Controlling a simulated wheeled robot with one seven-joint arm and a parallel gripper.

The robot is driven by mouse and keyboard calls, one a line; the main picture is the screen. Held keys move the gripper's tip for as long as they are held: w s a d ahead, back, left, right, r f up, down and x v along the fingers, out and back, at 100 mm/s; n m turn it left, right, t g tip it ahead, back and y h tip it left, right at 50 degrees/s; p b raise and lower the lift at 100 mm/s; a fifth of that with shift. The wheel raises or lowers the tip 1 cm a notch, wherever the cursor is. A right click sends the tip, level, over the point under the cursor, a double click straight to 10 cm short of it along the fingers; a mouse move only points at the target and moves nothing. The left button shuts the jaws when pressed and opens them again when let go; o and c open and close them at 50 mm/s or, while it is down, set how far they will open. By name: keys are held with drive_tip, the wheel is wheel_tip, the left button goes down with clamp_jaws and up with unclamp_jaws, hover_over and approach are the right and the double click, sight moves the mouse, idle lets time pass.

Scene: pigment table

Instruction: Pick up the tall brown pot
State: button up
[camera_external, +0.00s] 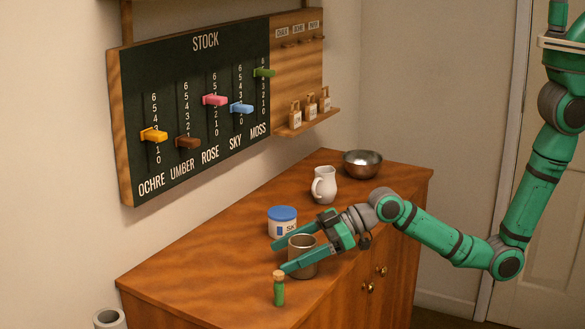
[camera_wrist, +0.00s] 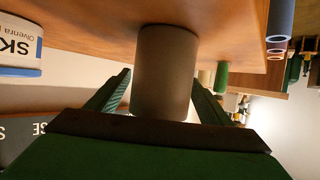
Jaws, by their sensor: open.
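A plain grey-brown, open-topped cylindrical pot (camera_external: 303,262) stands upright on the wooden cabinet top, near its front edge. It is the only pot of about that colour in view. My gripper (camera_external: 281,256) is low over the cabinet top, its green fingers open on either side of the pot. The pot also shows upside down in the wrist view (camera_wrist: 163,70), between the two fingers, with a visible gap on at least the left side. Whether either finger touches it I cannot tell.
A blue-lidded white jar (camera_external: 283,224) stands just behind the pot. A corked green bottle (camera_external: 279,290) stands close in front. A white jug (camera_external: 324,186) and a metal bowl (camera_external: 362,164) are farther back. The stock board (camera_external: 195,110) hangs on the wall. The cabinet's left front (camera_external: 190,290) is clear.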

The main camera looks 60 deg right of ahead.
drive_tip(key=shift+c, duration=0.4)
drive_tip(key=c, duration=1.4)
drive_tip(key=shift+w+r, duration=0.1)
